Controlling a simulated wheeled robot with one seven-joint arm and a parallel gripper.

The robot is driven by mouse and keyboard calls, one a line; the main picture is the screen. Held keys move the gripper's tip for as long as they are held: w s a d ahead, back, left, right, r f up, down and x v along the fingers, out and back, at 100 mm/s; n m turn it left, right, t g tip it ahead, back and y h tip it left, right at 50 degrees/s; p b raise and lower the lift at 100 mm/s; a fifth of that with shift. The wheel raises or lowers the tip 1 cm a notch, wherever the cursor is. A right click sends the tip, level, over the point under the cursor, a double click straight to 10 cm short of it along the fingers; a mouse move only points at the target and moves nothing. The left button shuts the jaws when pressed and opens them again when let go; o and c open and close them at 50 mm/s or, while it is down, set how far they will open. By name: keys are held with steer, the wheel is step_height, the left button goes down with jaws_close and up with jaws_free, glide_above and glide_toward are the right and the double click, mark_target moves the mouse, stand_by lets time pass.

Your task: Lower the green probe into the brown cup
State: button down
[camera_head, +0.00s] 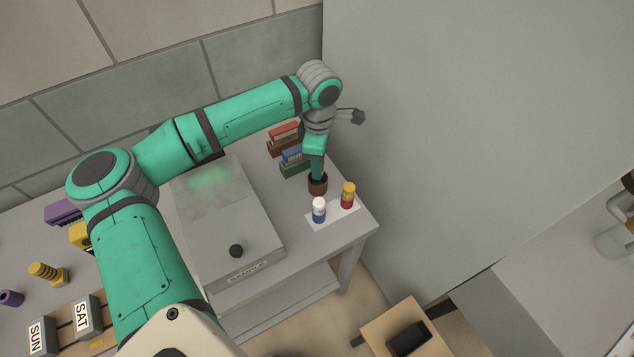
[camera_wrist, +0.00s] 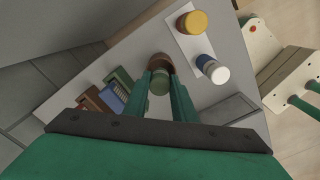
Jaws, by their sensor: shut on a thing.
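The brown cup (camera_head: 318,187) stands on the grey table near its right corner. It also shows beyond my fingertips in the wrist view (camera_wrist: 160,60). My gripper (camera_head: 317,174) points down over the cup, with its fingertips close to the rim. In the wrist view my gripper (camera_wrist: 160,84) is shut on the green probe (camera_wrist: 159,78), which shows end-on between the two fingers. The probe overlaps the cup's opening in that view. Its lower end is hidden, so I cannot tell how far it is inside the cup.
A white-and-blue bottle (camera_head: 319,210) and a yellow-and-red bottle (camera_head: 348,195) stand on a white sheet close to the cup. Red (camera_head: 284,131) and blue (camera_head: 292,154) blocks stand behind it. A grey SAMPLE box (camera_head: 245,225) lies left. A tall grey panel (camera_head: 450,120) rises right.

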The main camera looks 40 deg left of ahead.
steer(key=c, duration=1.4)
jaws_free()
steer(key=shift+s, duration=0.1)
steer(key=shift+r, duration=0.15)
step_height(320, 180, up, 11)
steer(key=shift+f, duration=0.2)
